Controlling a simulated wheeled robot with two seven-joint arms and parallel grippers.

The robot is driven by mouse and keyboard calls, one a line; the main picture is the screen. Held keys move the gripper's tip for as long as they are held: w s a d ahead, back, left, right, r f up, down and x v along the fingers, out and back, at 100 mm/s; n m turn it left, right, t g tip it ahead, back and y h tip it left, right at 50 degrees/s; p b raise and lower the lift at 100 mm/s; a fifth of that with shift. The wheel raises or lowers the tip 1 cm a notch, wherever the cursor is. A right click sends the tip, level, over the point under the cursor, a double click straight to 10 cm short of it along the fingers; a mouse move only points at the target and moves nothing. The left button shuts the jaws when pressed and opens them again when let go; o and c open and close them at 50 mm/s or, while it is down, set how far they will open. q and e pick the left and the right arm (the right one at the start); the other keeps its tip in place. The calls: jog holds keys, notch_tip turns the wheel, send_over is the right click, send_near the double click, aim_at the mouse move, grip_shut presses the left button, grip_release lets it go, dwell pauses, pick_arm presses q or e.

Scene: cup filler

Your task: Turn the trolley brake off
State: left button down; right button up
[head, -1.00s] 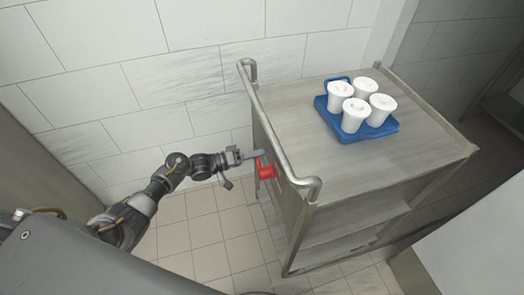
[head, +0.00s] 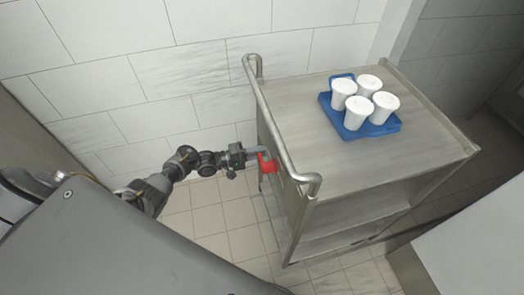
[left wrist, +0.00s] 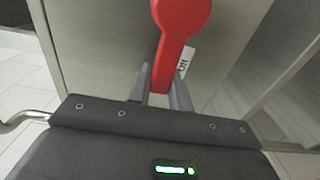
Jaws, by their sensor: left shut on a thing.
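The red brake lever (head: 268,165) is on the left end panel of the grey metal trolley (head: 340,150), below its push handle. In the left wrist view the lever (left wrist: 181,18) has a round head at the top and a narrower shank running down between my fingers. My left gripper (head: 262,154) is at the lever, its fingers (left wrist: 160,84) on either side of the shank, shut on it. A small white label (left wrist: 185,62) with dark lettering, apparently an upside-down "Off", shows beside the lever. My right gripper is not in view.
A blue tray (head: 345,131) with several white cups (head: 357,108) stands on the trolley top. The metal push handle (head: 276,130) runs just above my left gripper. A tiled wall is behind. Floor shows left of the trolley; a pale surface (head: 480,240) is at lower right.

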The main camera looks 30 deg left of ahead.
pick_arm(q)
jog(key=shift+f, duration=0.1)
jog(key=c, duration=1.3)
grip_release()
jog(key=b+v, duration=0.1)
jog(key=v, duration=1)
jog(key=shift+d, duration=0.1)
